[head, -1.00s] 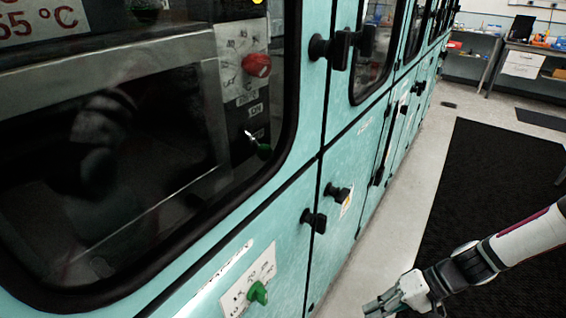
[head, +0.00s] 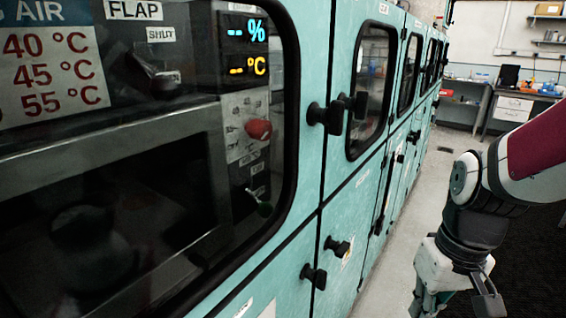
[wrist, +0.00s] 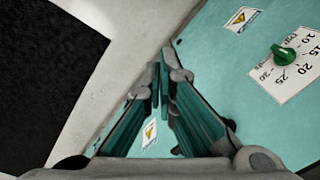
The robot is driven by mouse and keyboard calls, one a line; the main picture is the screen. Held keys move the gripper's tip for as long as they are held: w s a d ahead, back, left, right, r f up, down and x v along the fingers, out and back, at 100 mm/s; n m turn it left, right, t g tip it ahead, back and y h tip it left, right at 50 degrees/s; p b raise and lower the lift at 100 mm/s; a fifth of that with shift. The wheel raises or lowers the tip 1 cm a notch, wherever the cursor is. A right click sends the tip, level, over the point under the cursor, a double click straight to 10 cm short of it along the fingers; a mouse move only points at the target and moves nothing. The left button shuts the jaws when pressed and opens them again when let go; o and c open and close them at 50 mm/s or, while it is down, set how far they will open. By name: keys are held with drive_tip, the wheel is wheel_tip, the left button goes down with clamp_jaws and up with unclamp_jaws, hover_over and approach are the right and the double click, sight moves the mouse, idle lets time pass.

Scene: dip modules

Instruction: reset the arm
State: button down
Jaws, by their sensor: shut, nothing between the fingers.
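My gripper (head: 432,306) hangs at the lower right of the head view, in front of the teal cabinet row. Its fingertips are cut off or nearly so by the bottom edge there. In the wrist view the two teal-sided fingers (wrist: 161,72) lie together with nothing held between them. My arm bends down from the right edge of the head view. The wrist view looks down past the fingers at a teal panel and the floor.
The teal cabinet (head: 350,205) fills the left and middle, with black door handles (head: 328,116) and latches (head: 314,276) sticking out. A green knob (wrist: 283,52) sits on a dial plate. A dark mat (wrist: 45,75) lies on the pale floor. Benches (head: 510,112) stand far back.

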drive_tip(key=s+a+r+t, duration=0.3)
drive_tip(key=s+r, duration=0.5)
drive_tip(key=r, duration=0.3)
drive_tip(key=shift+r+t+h+p, duration=0.2)
drive_tip(key=shift+t+h+p, duration=0.2)
drive_tip(key=shift+t, duration=0.1)
drive_tip(key=c, duration=2.3)
unclamp_jaws()
